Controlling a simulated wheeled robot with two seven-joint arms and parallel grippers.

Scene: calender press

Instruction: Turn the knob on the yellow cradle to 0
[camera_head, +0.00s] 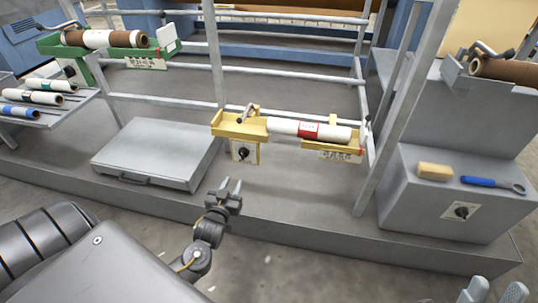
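The yellow cradle (230,126) stands at the middle of the frame with a white roll with a red band (285,127) lying across it. Its black knob (243,153) sits on a pale plate at the cradle's front left; the dial marks are too small to read. My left gripper (231,185) is below and slightly left of the knob, fingers pointing up, apart and empty. It is not touching the knob. My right gripper (496,290) is at the bottom right edge, partly cut off, with its two fingers apart and nothing between them.
Grey frame posts (397,110) and rails surround the cradle. A flat grey box (160,152) lies left of it. A grey block (410,188) at right bears a yellow block, a blue-handled wrench and another knob (461,211). A green cradle (86,51) is far left.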

